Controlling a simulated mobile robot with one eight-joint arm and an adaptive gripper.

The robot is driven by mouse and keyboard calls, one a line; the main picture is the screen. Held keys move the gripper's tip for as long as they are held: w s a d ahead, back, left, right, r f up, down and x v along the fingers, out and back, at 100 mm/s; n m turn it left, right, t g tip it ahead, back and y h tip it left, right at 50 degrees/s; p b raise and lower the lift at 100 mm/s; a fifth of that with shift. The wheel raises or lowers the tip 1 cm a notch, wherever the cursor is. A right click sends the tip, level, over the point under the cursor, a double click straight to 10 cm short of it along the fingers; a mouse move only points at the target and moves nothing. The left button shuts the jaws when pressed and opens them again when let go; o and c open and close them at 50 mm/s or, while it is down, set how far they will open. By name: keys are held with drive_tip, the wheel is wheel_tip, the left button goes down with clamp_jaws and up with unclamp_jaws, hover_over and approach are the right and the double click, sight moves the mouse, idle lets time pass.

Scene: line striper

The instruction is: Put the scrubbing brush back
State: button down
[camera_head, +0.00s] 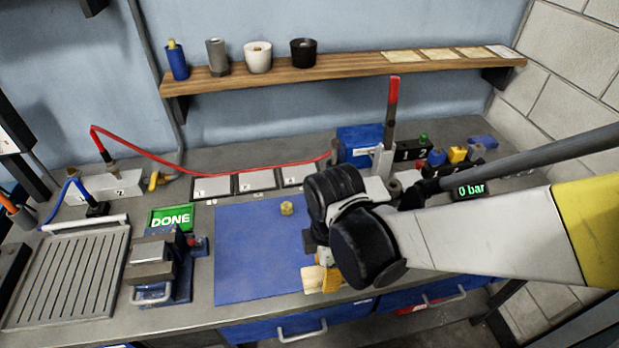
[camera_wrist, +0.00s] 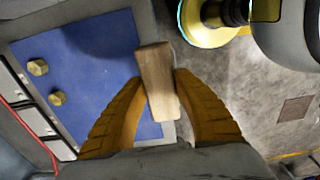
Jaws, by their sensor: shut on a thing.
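My gripper (camera_head: 328,277) is low over the front right edge of the blue mat (camera_head: 255,260). Its yellow fingers (camera_wrist: 163,90) are shut on a pale wooden block, which I take to be the scrubbing brush (camera_wrist: 157,80). The wooden piece also shows beside the fingers in the head view (camera_head: 312,279). In the wrist view it lies across the mat's edge, with the floor beyond. Its bristles are not visible, and I cannot tell whether it touches the bench.
A brass nut (camera_head: 287,208) stands on the mat. A vise (camera_head: 155,262) and a slotted tray (camera_head: 68,278) are on the left. A wooden shelf (camera_head: 345,70) at the back holds several cups. A red-handled lever (camera_head: 392,110) rises behind my arm.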

drive_tip(key=b, duration=0.3)
hover_over(288, 276)
wheel_tip(288, 276, down, 7)
drive_tip(key=shift+a+r, duration=0.1)
drive_tip(key=shift+f+b, duration=0.55)
drive_tip(key=shift+f, duration=1.45)
drive_tip(key=shift+f, duration=0.1)
drive_tip(key=c, duration=1.1)
unclamp_jaws()
drive_tip(key=shift+o, duration=0.2)
